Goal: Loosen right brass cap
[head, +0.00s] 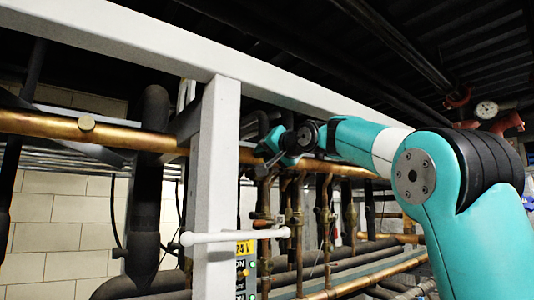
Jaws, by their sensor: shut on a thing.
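A copper-coloured pipe (40,125) runs across the rack behind the white post. A round brass cap (87,123) sits on the pipe left of the post. My gripper (265,162) is right of the post, at the same pipe. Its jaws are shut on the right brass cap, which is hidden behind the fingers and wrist. My teal arm reaches in from the right.
A white upright post (217,170) and a long white beam (130,38) frame the rack close to my gripper. A white handle (235,235) crosses the post. Vertical pipes with valves (296,215) stand below my gripper. A gauge (487,110) is at upper right.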

